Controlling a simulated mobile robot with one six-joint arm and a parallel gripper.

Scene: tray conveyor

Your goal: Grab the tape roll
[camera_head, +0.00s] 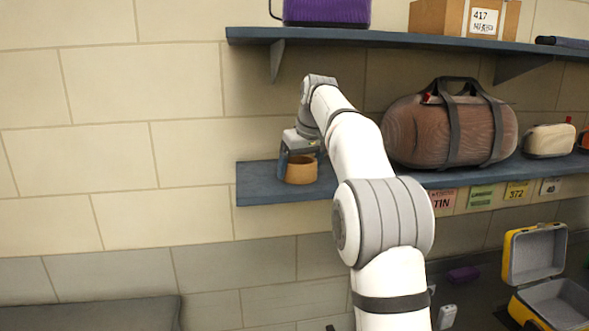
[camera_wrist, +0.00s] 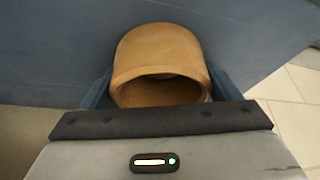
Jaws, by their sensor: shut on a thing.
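The tape roll (camera_head: 301,172) is a tan, hollow ring at the left end of the lower blue shelf (camera_head: 262,196). My gripper (camera_head: 299,160) reaches it from above and is shut on it. In the wrist view the tape roll (camera_wrist: 160,62) sits between the two blue fingers of my gripper (camera_wrist: 165,92), with its dark opening facing the camera. The fingers are mostly hidden behind the gripper's body. I cannot tell whether the roll still touches the shelf.
A brown duffel bag (camera_head: 430,130) and a small beige bag (camera_head: 548,140) stand right of my arm on the same shelf. An upper shelf (camera_head: 350,35) with a purple case (camera_head: 327,11) and cardboard box (camera_head: 445,17) hangs above. An open yellow case (camera_head: 533,255) is lower right.

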